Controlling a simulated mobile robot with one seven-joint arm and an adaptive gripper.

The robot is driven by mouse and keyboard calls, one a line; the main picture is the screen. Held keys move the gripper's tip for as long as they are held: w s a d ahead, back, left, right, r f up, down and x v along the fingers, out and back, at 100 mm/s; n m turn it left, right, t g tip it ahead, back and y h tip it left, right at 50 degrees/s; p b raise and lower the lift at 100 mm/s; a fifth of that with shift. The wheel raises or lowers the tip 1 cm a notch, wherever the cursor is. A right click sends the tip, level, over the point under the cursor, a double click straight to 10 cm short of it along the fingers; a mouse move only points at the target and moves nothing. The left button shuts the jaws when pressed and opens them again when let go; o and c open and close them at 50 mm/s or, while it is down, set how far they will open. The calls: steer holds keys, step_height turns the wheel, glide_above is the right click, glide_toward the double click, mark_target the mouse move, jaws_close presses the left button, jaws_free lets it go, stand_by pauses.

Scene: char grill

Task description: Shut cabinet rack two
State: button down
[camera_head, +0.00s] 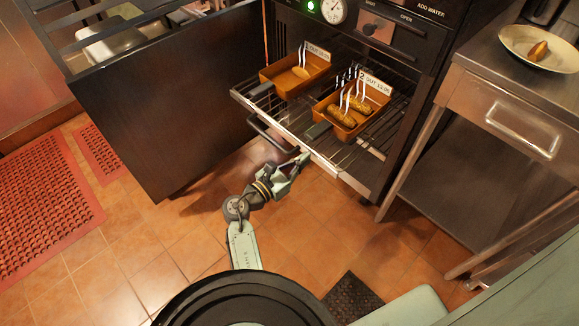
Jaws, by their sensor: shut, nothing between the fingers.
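A wire rack (378,144) with a light metal front edge is pulled out of the dark cabinet (358,57). Two orange-brown trays stand on it. The left tray (286,84) holds a piece of food and has a white label. The right tray (335,127) holds browned pieces of food with thin steam-like wisps and a white label. My gripper (303,158) is shut and empty at the rack's front edge, near its middle. I cannot tell whether it touches the edge. A dark handle (270,134) shows below the rack, left of my gripper.
A dark panel (180,110) stands left of the cabinet. A metal table (480,93) with a drawer (510,125) and a plate (541,48) of food stands at the right. Red mats (40,205) lie on the left floor.

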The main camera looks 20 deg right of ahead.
mark_target(374, 102)
steer(key=shift+w+d, duration=0.25)
steer(key=shift+d, duration=0.4)
steer(key=shift+w+d, duration=0.15)
steer(key=shift+d, duration=0.35)
steer(key=b+x, duration=0.3)
steer(key=x, duration=0.8)
steer(key=b+x, duration=0.2)
steer(key=x, duration=0.9)
steer(key=b+x, duration=0.3)
steer(key=x, duration=0.8)
steer(key=shift+f+b, duration=0.3)
steer(key=shift+b, duration=0.05)
steer(key=shift+w+d+r+b, duration=0.15)
steer(key=shift+d+b, duration=0.15)
steer(key=shift+d, duration=0.25)
steer(key=shift+w+d+r, duration=0.1)
steer(key=shift+w+r, duration=0.05)
steer(key=shift+r, duration=0.1)
